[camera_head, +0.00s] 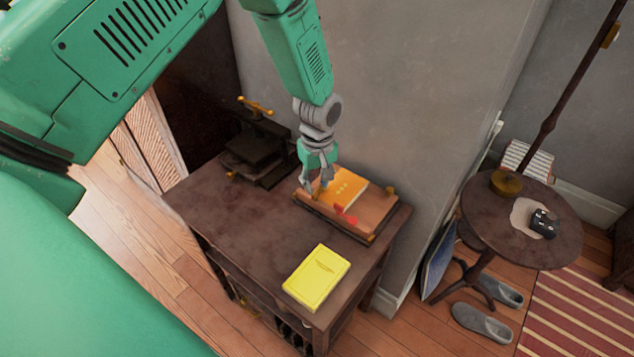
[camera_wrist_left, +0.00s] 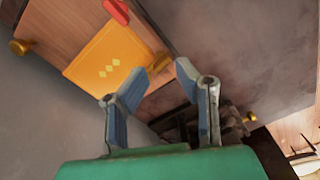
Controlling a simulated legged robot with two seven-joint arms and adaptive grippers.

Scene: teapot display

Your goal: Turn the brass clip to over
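An orange book with pale diamonds (camera_head: 343,188) lies on a shallow brown wooden board (camera_head: 372,218) on the dark table. A small brass piece, which looks like the clip (camera_head: 390,191), sits at the board's far right corner; it also shows at the left of the left wrist view (camera_wrist_left: 20,47). My left gripper (camera_head: 317,185) is over the board's left end, beside the orange book, away from that brass piece. Whether the fingers touch the board, I cannot tell. My right gripper is not in view.
A red tab (camera_head: 346,216) lies at the board's front. A yellow book (camera_head: 317,277) lies at the table's near right corner. A dark press with a brass handle (camera_head: 256,148) stands at the back left. The table's (camera_head: 240,215) middle is clear. A grey wall rises behind.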

